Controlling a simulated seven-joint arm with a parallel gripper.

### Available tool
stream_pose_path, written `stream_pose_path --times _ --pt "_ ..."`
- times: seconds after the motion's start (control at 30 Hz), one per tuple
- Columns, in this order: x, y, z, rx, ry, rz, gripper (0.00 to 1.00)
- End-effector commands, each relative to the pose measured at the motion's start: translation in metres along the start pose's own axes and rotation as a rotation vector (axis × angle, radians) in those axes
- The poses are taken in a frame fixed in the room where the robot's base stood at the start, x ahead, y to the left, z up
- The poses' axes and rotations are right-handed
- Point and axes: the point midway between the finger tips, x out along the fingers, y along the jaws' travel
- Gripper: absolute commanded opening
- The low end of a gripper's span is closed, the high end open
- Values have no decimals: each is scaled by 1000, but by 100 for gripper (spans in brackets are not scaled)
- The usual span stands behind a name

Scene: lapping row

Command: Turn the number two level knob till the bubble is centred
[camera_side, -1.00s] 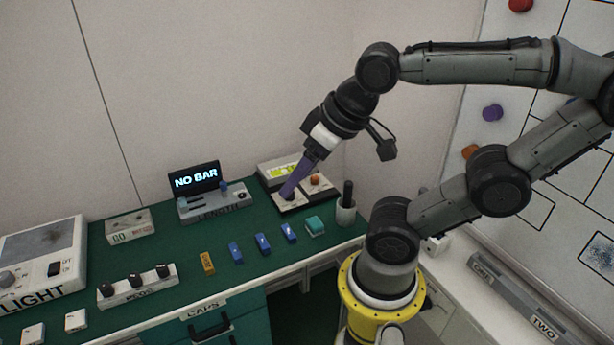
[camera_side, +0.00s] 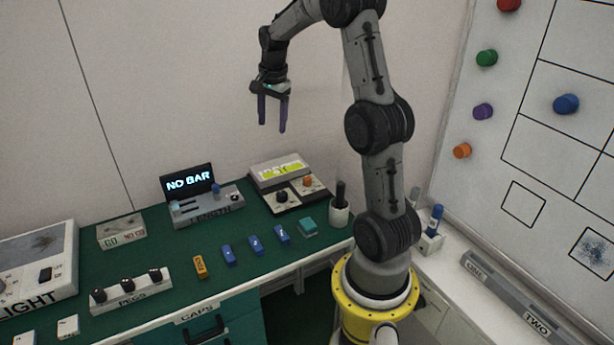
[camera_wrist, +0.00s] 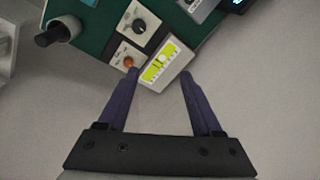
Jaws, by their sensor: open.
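The level unit (camera_side: 281,171) stands at the back right of the green bench, with a yellow-green vial face. In front of it are a black knob (camera_side: 281,196) and an orange knob (camera_side: 308,182). The wrist view also shows the black knob (camera_wrist: 139,24), the orange knob (camera_wrist: 128,62) and the vial (camera_wrist: 158,68). A pale bubble-like spot shows along the vial; I cannot tell whether it is centred. The knob labels are too small to read. My gripper (camera_side: 272,127), with purple fingers, is open, empty and high above the bench, clear of both knobs.
A length gauge (camera_side: 208,208) with a "NO BAR" screen stands left of the level. Several blue blocks (camera_side: 255,246), an orange block (camera_side: 200,267) and a teal block (camera_side: 308,228) lie in front.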

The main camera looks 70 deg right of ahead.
Motion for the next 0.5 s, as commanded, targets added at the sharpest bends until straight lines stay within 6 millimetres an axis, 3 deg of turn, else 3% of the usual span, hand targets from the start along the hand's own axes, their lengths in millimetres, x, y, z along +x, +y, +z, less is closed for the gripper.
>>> stream_pose_path --times 0.03,0.1,0.2,0.3,0.5 --pt "22 9 -24 56 -13 37 66" --pt "46 23 -48 115 -29 76 66" --pt "72 45 -71 181 -54 124 66" --pt "85 62 -83 222 -70 150 66" --pt "97 69 -85 234 -71 154 66"
